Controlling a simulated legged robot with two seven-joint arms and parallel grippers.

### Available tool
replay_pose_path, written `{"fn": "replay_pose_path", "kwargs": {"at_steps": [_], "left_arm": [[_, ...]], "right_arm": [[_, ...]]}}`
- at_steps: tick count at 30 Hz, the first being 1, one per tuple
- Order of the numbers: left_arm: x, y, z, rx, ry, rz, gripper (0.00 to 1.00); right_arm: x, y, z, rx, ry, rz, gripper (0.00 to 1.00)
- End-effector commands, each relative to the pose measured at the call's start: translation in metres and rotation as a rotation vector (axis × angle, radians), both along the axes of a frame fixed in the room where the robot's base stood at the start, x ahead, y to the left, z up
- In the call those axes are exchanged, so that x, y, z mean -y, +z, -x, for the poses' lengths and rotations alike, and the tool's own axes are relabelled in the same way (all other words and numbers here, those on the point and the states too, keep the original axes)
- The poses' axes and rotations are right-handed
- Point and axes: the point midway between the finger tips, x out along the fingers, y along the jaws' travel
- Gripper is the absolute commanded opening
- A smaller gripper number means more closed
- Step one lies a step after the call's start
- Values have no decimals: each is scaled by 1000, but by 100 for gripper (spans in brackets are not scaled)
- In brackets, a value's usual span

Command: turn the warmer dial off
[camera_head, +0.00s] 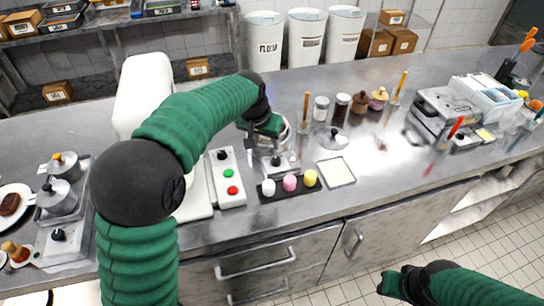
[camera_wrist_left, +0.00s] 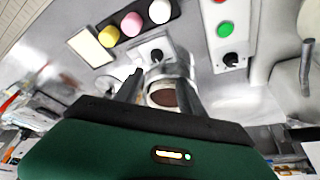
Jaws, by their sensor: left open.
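A small pale unit with a black dial (camera_head: 276,161) stands in the middle of the counter. In the left wrist view the dial (camera_wrist_left: 156,55) shows on its light front plate, beside a round pot (camera_wrist_left: 165,97) with dark brown contents. My left gripper (camera_head: 268,143) is over this unit, partly hidden by its own green body. In the left wrist view its open fingers (camera_wrist_left: 160,78) straddle the pot's near area, with the dial just beyond the tips. I cannot tell whether they touch anything. My right gripper (camera_head: 392,283) is low at the bottom right, away from the counter; its jaws are unclear.
A control box (camera_head: 229,178) with green and red buttons and a black knob stands left of the unit. A black tray (camera_head: 278,195) with white, pink and yellow pieces lies in front, beside a pale square tray (camera_head: 336,172). Jars and a lid stand to the right.

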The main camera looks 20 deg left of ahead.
Motion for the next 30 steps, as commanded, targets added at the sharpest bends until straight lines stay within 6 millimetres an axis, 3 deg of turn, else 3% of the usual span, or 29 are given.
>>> {"fn": "replay_pose_path", "kwargs": {"at_steps": [1, 9, 15, 26, 30], "left_arm": [[2, -15, -5, -7, -2, -1, 47], [3, -79, -32, -3, -1, -1, 47], [2, -114, -46, 0, 0, 1, 47], [5, -123, -51, 2, -1, -2, 47], [5, -123, -51, 2, -1, -2, 31]], "right_arm": [[0, 0, 0, 0, -1, 0, 36], [0, 3, 0, 0, -1, 0, 36], [0, 5, 0, 0, -1, 0, 36], [0, 5, 0, 0, -1, 0, 36], [0, 5, 0, 0, -1, 0, 36]]}}
